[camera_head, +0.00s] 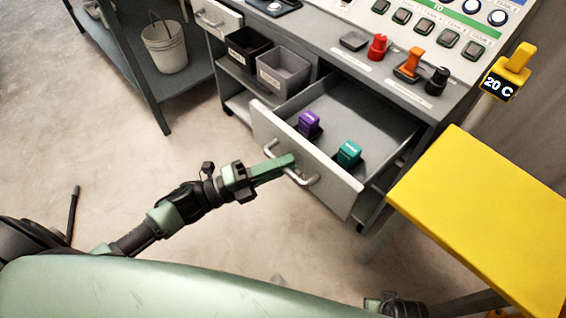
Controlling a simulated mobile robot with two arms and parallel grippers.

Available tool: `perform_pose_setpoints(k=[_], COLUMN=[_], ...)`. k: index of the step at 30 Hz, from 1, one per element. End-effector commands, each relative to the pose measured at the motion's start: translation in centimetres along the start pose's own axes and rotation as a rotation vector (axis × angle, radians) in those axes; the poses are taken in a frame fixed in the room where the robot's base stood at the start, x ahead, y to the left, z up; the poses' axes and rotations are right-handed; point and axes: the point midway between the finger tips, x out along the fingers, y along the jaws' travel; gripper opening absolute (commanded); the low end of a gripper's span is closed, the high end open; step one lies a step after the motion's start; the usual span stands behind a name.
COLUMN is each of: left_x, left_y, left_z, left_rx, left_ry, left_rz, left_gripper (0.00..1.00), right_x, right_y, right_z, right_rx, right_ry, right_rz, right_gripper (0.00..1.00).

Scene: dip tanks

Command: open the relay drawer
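The relay drawer (330,186) is a grey drawer in the bench, pulled well out. A purple relay block (309,124) and a teal relay block (348,154) stand inside it. Its curved metal handle (309,181) is on the front panel. My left gripper (288,162) is at the handle, its green fingers over the bar and apparently closed on it; the far finger is hidden. Part of my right arm (400,306) shows at the bottom edge, partly cut off by the frame and my body; its finger state is unclear.
A yellow panel (485,210) stands close to the right of the drawer, near a "20 C" display (498,87). The bench top carries red, orange and black handles. Black and grey bins (283,72) sit left of the drawer. A bucket (165,48) stands farther left. The floor before the drawer is clear.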

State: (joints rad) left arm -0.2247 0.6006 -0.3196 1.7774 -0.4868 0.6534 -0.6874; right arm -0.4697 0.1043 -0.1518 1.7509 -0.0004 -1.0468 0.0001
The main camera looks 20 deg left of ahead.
Motion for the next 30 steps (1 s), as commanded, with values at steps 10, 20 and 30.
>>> perform_pose_setpoints(k=[10,20,30], left_x=[-0.1,-5.0,-7.9], left_y=[0.0,0.1,0.0], left_z=[0.0,0.0,0.0], left_rx=[0.000,-0.001,0.000], left_ry=[0.001,-0.001,0.000], left_rz=[0.000,0.003,0.000], left_gripper=[0.23,0.23,0.23], right_x=[0.0,-0.2,-0.7], right_y=[0.0,0.0,0.0], right_z=[0.0,-0.3,-0.5], right_rx=[0.000,0.000,0.001], right_ry=[0.000,0.003,0.008], right_rz=[0.000,0.000,0.000], right_gripper=[0.36,0.36,0.36])
